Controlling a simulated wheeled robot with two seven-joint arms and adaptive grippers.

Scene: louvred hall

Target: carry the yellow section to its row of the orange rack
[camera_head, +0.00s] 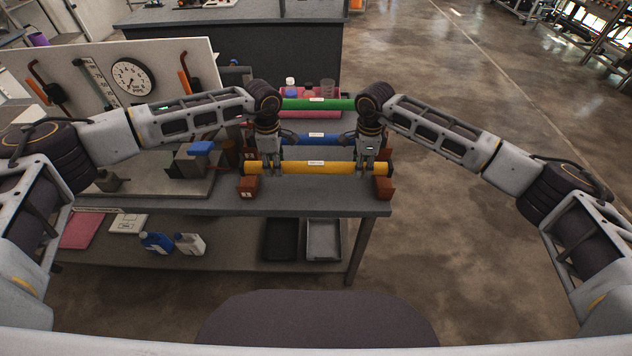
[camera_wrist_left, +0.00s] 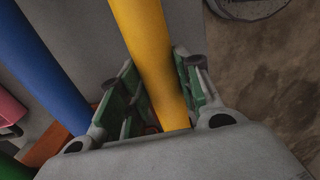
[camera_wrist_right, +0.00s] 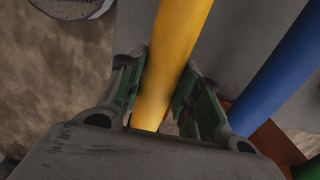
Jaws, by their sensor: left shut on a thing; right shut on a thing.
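The yellow section (camera_head: 316,168) is a long tube with a white label, lying level across the front of the orange rack (camera_head: 384,188). My left gripper (camera_head: 271,170) is shut on its left part, and my right gripper (camera_head: 367,170) is shut on its right part. In the left wrist view the yellow section (camera_wrist_left: 145,45) runs between the fingers (camera_wrist_left: 158,100); in the right wrist view the yellow section (camera_wrist_right: 172,50) does likewise between the fingers (camera_wrist_right: 160,100). The rack's front end blocks show below the tube ends; I cannot tell whether the tube touches them.
Behind it lie a blue section (camera_head: 310,139), a pinkish-red section (camera_head: 312,114) and a green section (camera_head: 318,104). A pink tray (camera_head: 337,92) with bottles is at the back. A tool panel with a gauge (camera_head: 132,76) stands left. The table's front edge (camera_head: 320,208) is near.

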